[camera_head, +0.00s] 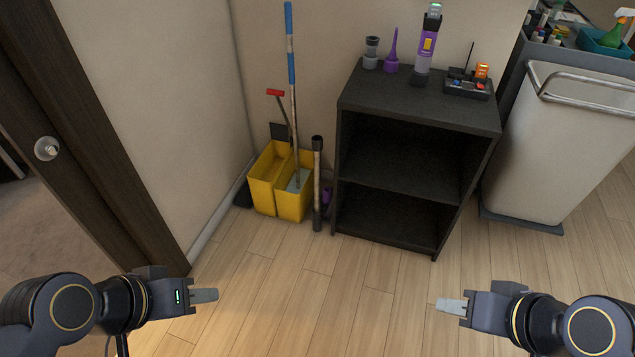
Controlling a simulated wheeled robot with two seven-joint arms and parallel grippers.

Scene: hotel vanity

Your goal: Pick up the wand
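A slim upright tube with dark ends, which looks like the wand (317,186), stands on the floor between the yellow bucket and the black shelf. It leans close to the shelf's left side. A purple and grey handheld vacuum (427,48) stands on top of the shelf. My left gripper (205,296) is low at the left, above the floor and well short of the tube. My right gripper (450,306) is low at the right, also apart from everything. Both show side-on, so the finger gap is hidden. Neither visibly holds anything.
The yellow bucket (262,186) holds a mop with a blue-and-white handle (291,60). The black shelf (400,101) carries small attachments and a dark device (467,86). A pale bin (560,145) stands at right. A door frame (110,160) is at left. The front floor is clear.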

